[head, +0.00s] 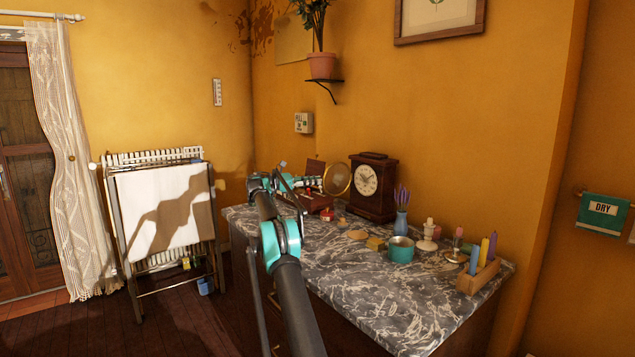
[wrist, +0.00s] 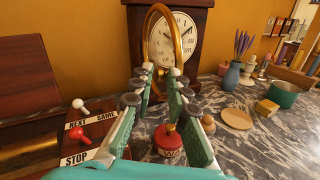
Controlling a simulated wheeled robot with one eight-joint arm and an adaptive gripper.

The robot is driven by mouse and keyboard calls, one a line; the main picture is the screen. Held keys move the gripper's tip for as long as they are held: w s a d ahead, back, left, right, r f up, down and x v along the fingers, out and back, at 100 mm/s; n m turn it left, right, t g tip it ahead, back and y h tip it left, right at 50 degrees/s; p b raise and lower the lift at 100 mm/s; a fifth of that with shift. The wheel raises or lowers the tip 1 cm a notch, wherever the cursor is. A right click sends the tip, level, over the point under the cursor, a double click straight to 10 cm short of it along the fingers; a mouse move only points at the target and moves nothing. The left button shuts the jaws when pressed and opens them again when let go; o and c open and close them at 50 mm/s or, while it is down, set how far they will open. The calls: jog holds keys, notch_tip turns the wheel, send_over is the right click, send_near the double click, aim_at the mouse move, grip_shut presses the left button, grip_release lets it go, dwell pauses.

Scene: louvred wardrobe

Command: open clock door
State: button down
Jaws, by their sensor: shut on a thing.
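The clock (head: 373,190) is a dark wooden mantel clock with a round white dial, standing at the back of the marble top. Its round gold-rimmed door (head: 337,179) stands swung out to the left of the dial. In the wrist view the gold rim (wrist: 152,20) is seen at a steep angle in front of the clock (wrist: 208,20). My gripper (wrist: 161,73) is at the bottom of this rim, its fingertips either side of it and shut on it. The exact contact is partly hidden by the fingertips.
A red-based object with a gold top (wrist: 168,138) sits below my fingers. A wooden box with STOP labels (wrist: 78,140) is to the left. A blue vase (head: 401,222), teal pot (head: 401,249) and candle holder (head: 478,277) stand to the right. The marble front (head: 375,310) is clear.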

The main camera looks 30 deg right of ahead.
jog(key=shift+d+g, duration=0.3)
jog(key=shift+d, duration=0.6)
jog(key=shift+s, duration=0.1)
jog(key=c, duration=1.5)
grip_release()
jog(key=shift+d+m, duration=0.15)
jog(key=shift+m, duration=0.15)
jog(key=shift+c, duration=0.2)
jog(key=shift+o, duration=0.3)
jog(key=shift+d+f, duration=0.15)
jog(key=shift+d, duration=0.05)
jog(key=shift+a, duration=0.25)
